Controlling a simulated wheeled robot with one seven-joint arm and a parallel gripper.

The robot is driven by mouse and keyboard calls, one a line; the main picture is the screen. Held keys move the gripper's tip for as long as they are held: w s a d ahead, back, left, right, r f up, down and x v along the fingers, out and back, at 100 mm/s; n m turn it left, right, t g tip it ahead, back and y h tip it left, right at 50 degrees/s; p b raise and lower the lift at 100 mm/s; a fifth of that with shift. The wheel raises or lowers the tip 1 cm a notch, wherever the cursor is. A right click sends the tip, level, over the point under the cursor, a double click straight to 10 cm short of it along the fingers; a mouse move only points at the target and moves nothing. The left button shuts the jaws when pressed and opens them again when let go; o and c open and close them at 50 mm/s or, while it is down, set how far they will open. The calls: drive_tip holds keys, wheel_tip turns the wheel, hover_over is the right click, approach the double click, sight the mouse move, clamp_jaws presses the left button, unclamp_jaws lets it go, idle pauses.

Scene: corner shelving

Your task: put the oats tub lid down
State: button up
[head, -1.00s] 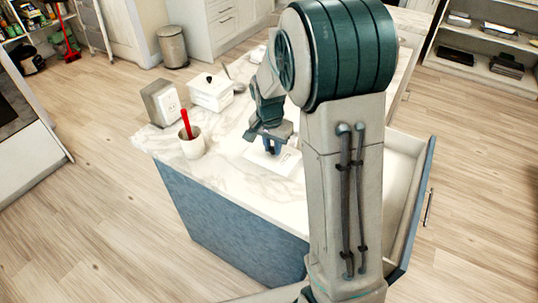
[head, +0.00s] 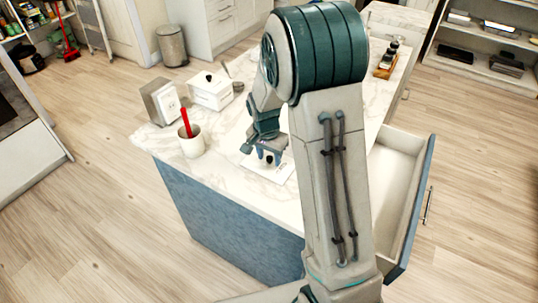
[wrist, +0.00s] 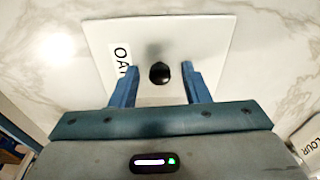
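The oats tub lid (wrist: 207,30) is a white square plate with a black knob (wrist: 159,72) and a label whose visible letters read "OA". In the head view the lid (head: 279,172) appears to lie flat on the marble counter, partly behind my arm. My gripper (wrist: 159,68) is open above it. In the wrist view its two blue fingers stand on either side of the knob with a gap at each side. In the head view my gripper (head: 268,153) is just above the lid, with the dark knob showing below it.
A white lidded tub (head: 210,92), a grey box (head: 160,103) and a white cup (head: 191,145) with a red utensil stand on the counter's left part. A wooden rack (head: 385,66) stands at the back. A drawer (head: 398,180) is open at right. A "LOUR" label (wrist: 309,142) shows at right in the wrist view.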

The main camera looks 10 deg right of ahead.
sight(267, 166)
drive_tip(key=shift+r, duration=0.1)
wheel_tip(267, 166, up, 11)
drive_tip(key=s, duration=0.1)
drive_tip(key=s+r+n+t, duration=0.1)
drive_tip(key=s+n, duration=0.3)
drive_tip(key=s, duration=0.6)
drive_tip(key=s+r+n+y, duration=0.1)
drive_tip(key=s+r+n, duration=0.3)
drive_tip(key=s, duration=0.7)
drive_tip(key=shift+s+t, duration=0.15)
drive_tip(key=shift+t, duration=0.25)
drive_tip(key=shift+d+r+p, duration=0.1)
drive_tip(key=shift+r+p, duration=0.7)
drive_tip(key=shift+p, duration=0.15)
